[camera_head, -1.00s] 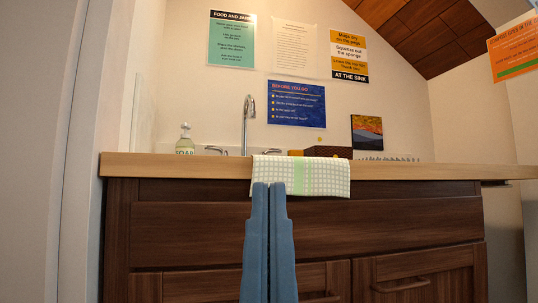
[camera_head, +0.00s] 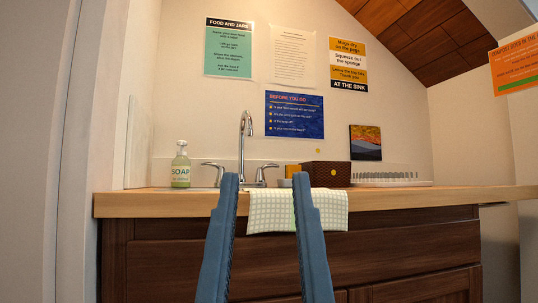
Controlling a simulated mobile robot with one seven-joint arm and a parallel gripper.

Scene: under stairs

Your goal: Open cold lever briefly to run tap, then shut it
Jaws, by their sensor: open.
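The chrome tap (camera_head: 245,146) stands at the back of the counter, its curved spout rising against the wall. One lever (camera_head: 212,166) shows left of the spout and another lever (camera_head: 267,168) right of it; no marking tells which is cold. My gripper (camera_head: 262,182) is in the foreground with its two blue fingers spread apart and nothing between them. In the picture its fingertips overlap the counter's front edge, below the tap. The basin is mostly hidden by the low viewing angle.
A checked cloth (camera_head: 270,212) hangs over the edge of the wooden counter (camera_head: 150,204). A soap bottle (camera_head: 181,168) stands left of the tap. A dark box (camera_head: 327,174) and a white rack (camera_head: 390,178) stand to the right. Bare counter lies at far right.

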